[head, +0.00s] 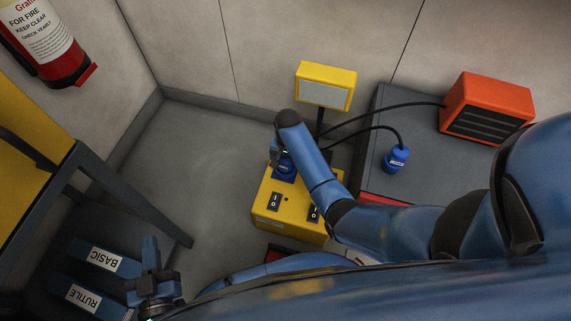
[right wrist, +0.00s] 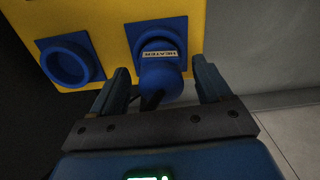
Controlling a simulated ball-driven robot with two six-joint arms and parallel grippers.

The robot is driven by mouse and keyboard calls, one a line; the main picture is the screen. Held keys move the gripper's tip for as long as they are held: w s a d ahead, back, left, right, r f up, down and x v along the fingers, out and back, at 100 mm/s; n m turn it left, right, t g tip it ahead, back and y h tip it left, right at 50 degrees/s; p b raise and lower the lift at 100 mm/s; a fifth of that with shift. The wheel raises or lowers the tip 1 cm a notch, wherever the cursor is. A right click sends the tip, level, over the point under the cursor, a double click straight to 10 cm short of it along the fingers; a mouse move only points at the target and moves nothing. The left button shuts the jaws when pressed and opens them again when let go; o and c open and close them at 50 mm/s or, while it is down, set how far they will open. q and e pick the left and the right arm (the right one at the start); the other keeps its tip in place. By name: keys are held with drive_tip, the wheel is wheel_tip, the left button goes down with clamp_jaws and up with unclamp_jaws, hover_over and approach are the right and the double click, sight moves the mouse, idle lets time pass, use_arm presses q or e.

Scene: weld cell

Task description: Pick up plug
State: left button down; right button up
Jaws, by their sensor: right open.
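A blue plug labelled HEATER (right wrist: 162,72) sits in a blue socket on the yellow power box (head: 275,215). My right gripper (right wrist: 160,78) is open, with one finger on each side of this plug and gaps visible on both sides. In the head view, my right gripper (head: 279,156) is over the box's far end and largely hides the plug. Another blue plug (head: 396,159) with a pale label, too small to read, is on the grey top at the right. My left gripper (head: 153,277) is low at the left, away from the plugs; its jaw opening is unclear.
An empty-looking blue socket (right wrist: 72,60) is beside the held-in plug. An orange heater (head: 487,107) stands on the grey cabinet (head: 405,100); black cables run towards the yellow lamp (head: 326,85). The floor left of the box is clear.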

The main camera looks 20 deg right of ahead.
drive_tip(key=c, duration=1.3)
drive_tip(key=shift+r, duration=0.1)
